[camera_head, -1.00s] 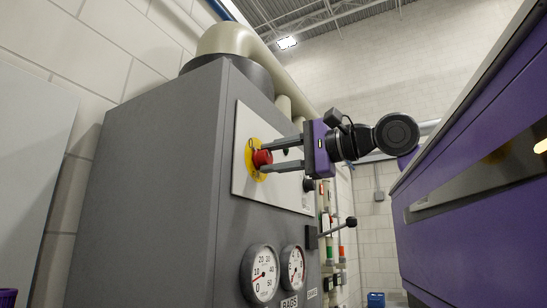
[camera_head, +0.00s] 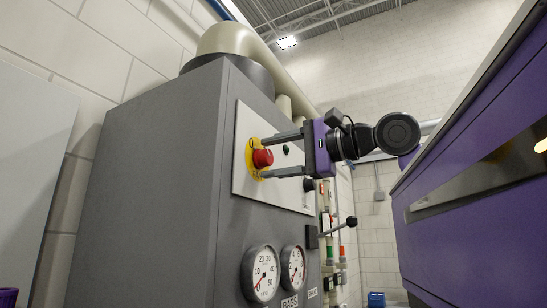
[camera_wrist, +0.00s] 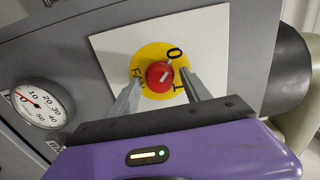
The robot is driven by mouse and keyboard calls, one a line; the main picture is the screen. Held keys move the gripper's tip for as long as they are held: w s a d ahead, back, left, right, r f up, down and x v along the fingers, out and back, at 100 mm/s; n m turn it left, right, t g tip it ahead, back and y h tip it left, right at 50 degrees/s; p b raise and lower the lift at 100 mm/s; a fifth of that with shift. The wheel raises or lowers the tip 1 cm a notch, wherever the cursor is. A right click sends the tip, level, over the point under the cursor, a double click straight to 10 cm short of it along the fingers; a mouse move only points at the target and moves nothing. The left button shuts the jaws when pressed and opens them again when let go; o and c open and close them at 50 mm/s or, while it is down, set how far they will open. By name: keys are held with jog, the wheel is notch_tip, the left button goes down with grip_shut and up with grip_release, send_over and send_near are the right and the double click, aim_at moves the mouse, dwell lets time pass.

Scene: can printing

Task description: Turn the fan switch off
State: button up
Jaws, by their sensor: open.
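The fan switch is a red knob (camera_head: 262,158) on a yellow disc (camera_head: 256,174), set on the pale panel of a grey cabinet. In the wrist view the red knob (camera_wrist: 160,75) has a short white mark, and the yellow disc (camera_wrist: 151,50) carries black "0", "I" and "FAN" lettering. My gripper (camera_head: 266,156) is open, with one finger above and one below the knob in the head view. The wrist view shows the fingers on either side of the knob, with visible gaps.
The grey cabinet (camera_head: 150,190) has two round gauges (camera_head: 262,273) below the panel and a black-knobbed lever (camera_head: 351,222) at the right. A purple machine (camera_head: 480,210) stands on the right. A thick beige pipe (camera_head: 245,38) runs over the cabinet top.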

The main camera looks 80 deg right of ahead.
jog(key=b+v, duration=0.2)
jog(key=v, duration=0.5)
jog(key=shift+s, duration=0.35)
jog(key=shift+a, duration=0.1)
